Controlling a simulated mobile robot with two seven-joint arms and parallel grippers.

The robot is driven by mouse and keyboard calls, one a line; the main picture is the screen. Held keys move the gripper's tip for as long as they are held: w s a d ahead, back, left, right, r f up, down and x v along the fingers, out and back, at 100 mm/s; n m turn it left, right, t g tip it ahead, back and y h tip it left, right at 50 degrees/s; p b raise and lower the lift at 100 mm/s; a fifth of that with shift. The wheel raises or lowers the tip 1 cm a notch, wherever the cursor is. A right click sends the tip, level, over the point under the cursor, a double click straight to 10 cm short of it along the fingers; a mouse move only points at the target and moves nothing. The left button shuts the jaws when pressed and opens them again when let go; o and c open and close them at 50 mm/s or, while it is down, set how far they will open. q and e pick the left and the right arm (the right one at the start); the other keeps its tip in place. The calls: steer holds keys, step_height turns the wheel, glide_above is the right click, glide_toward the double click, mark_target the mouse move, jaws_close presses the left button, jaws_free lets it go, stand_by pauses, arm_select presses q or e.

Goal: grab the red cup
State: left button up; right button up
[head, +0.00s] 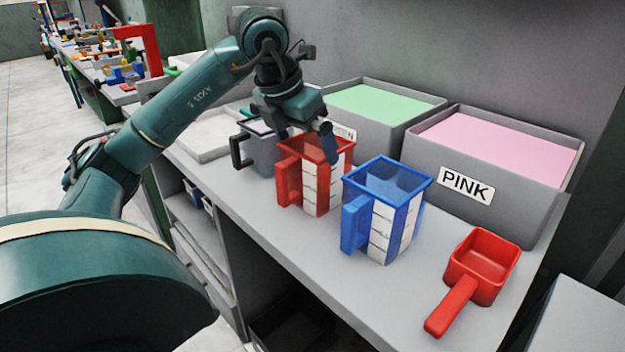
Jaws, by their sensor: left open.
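The red cup (291,188), a square measuring cup with a white scale on its side and a handle at its left, stands upright on the grey counter (290,236). My left gripper (309,146) is open and points down at the cup's top. One finger overlaps the right part of the rim in the picture; I cannot tell whether it is inside the cup or touching it. The other finger is near the rim's left back. My right gripper is out of view.
A blue cup (354,224) stands close at right, and a grey cup (262,155) close behind at left. A red scoop (482,267) lies at the right. Behind are a green-filled bin (398,138) and a bin labelled PINK (425,160).

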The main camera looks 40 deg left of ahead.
arm_select(q)
steer(key=shift+b+x, duration=0.5)
steer(key=shift+x, duration=2.2)
steer(key=shift+c, duration=0.6)
steer(key=c, duration=0.6)
